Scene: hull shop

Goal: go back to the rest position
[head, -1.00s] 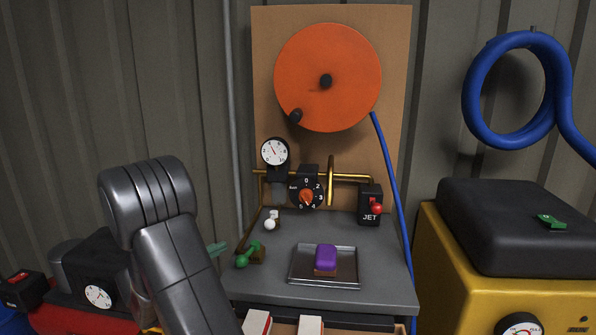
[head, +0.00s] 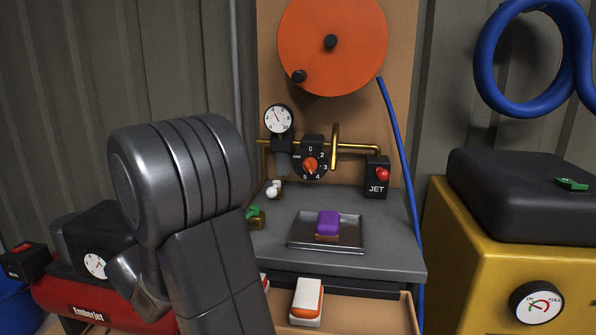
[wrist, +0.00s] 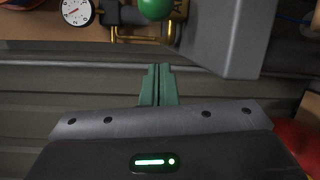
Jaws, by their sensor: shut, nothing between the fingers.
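My gripper (wrist: 159,84) shows in the wrist view as two green fingers side by side, closed together with nothing between them. In the head view my grey arm stands at the left and hides the gripper. The fingers are apart from the things around them. A round green knob (wrist: 154,8) is beyond the fingertips at the top of the wrist view. A white dial gauge (wrist: 77,12) shows to its left.
A grey bench (head: 385,235) carries a metal tray (head: 300,240) with a purple block (head: 328,222). Below is an open drawer (head: 385,318) holding an orange-and-white item (head: 306,300). A red compressor (head: 75,300) stands left, a yellow machine (head: 470,260) right.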

